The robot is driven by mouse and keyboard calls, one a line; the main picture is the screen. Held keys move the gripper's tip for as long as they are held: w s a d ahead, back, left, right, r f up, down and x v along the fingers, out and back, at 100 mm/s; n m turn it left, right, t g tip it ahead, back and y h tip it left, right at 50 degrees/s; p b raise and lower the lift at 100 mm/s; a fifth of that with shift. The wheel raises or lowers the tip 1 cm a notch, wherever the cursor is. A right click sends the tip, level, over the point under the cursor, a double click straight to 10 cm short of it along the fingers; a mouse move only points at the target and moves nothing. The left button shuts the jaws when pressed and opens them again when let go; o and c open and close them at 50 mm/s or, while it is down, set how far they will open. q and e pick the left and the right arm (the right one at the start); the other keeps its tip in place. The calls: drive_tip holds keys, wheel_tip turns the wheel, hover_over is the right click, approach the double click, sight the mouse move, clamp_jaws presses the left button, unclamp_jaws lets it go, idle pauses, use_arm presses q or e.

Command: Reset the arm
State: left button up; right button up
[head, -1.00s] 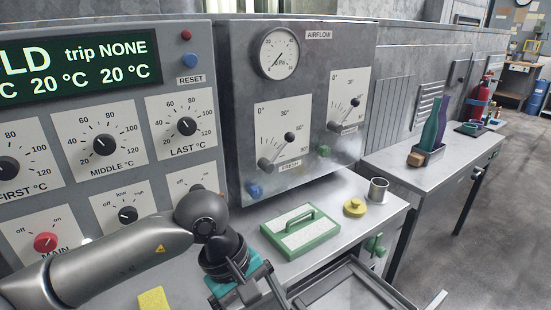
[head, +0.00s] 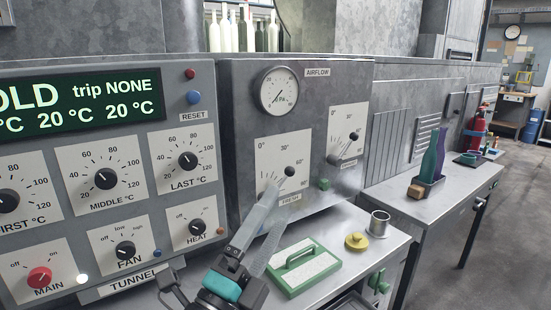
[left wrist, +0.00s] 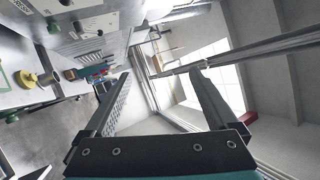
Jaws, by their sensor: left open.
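My left gripper (head: 262,231) is in the lower middle of the head view, in front of the airflow panel and left of the green-framed tray. Its two long fingers point up, apart and empty, toward the fresh-air lever (head: 289,172). I cannot tell whether a finger touches the panel. In the left wrist view the fingers (left wrist: 160,85) are spread wide with nothing between them. Most of my left arm is below the head view. My right gripper is not in view.
The control panel (head: 130,210) with knobs stands at left, the airflow panel (head: 240,110) beside it. On the bench are a green-framed tray (head: 303,272), a yellow knobbed piece (head: 356,241) and a metal cup (head: 379,224).

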use_arm(q)
drive_tip(key=s+a+f+n+g+y, duration=0.2)
drive_tip(key=a+f+n+g+y, duration=0.2)
drive_tip(key=a+f+n+y, duration=0.45)
drive_tip(key=s+a+f+n+g+y, duration=0.25)
drive_tip(key=a+f+n+y, duration=0.2)
drive_tip(key=f+n, duration=0.65)
drive_tip(key=s+a+f+n+g+h, duration=0.1)
drive_tip(key=s+f+n+g, duration=0.1)
drive_tip(key=s+f+g, duration=0.45)
drive_tip(key=s+a+f+n+g+h, duration=0.1)
drive_tip(key=s+a+f+n+g, duration=0.15)
drive_tip(key=s+f, duration=0.55)
drive_tip(key=s+d+f+m+g, duration=0.1)
drive_tip(key=s+f, duration=0.1)
drive_tip(key=f, duration=0.8)
drive_tip(key=s+f+g, duration=0.1)
drive_tip(key=s+f, duration=0.1)
drive_tip(key=f, duration=0.9)
drive_tip(key=s+a+f+g, duration=0.1)
drive_tip(key=s+a+f, duration=0.1)
drive_tip(key=s+f, duration=1.1)
drive_tip(key=shift+s+a+f+y, duration=0.25)
drive_tip(key=shift+s+f+y, duration=0.05)
drive_tip(key=shift+s, duration=0.45)
drive_tip(key=shift+g, duration=0.25)
